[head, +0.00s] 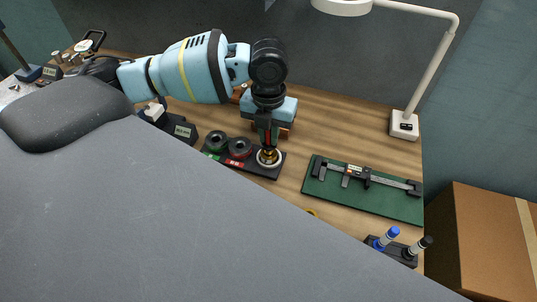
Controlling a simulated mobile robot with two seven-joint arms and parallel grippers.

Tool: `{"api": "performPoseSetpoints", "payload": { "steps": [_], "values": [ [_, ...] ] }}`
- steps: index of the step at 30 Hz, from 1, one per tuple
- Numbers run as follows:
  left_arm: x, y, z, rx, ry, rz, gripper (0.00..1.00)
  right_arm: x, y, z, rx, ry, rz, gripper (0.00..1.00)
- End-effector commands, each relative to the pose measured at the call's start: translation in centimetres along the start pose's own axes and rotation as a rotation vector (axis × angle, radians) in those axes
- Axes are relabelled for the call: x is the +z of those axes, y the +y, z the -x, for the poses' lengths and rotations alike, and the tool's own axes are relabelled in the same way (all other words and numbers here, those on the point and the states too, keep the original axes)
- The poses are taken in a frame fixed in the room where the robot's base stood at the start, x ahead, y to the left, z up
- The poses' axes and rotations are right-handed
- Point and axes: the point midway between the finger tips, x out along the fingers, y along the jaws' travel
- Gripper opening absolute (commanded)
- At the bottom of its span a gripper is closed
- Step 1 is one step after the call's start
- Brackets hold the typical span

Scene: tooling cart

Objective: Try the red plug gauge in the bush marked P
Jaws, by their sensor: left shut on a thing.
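My left gripper (268,140) points down over the right end of a dark block (264,172) and is shut on a slim upright gauge, of which a strip of red (275,133) shows between the fingers. Directly below is a pale ring with a brass-coloured middle (269,157). I cannot tell whether the gauge's tip is inside it or just above. Two dark ring-shaped bushes, one with a green rim (216,140) and one with a red rim (240,148), sit to its left. Letters on the block are too small to read. My right gripper is not in view.
A caliper (366,176) lies on a green mat (330,190) to the right. A blue-capped gauge (390,235) and a black-capped one (420,244) stand in a small rack at front right. A lamp base (404,125) stands behind. A cardboard box (480,240) is far right.

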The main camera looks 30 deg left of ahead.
Motion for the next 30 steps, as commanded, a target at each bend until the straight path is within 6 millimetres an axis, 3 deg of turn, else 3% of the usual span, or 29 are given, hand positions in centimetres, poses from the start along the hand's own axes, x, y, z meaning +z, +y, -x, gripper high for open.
{"api": "performPoseSetpoints", "payload": {
  "steps": [30],
  "values": [
    [0.01, 0.01, -0.68, 0.0, 0.0, 0.0, 0.0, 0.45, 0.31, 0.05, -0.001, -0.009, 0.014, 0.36]
  ]
}}
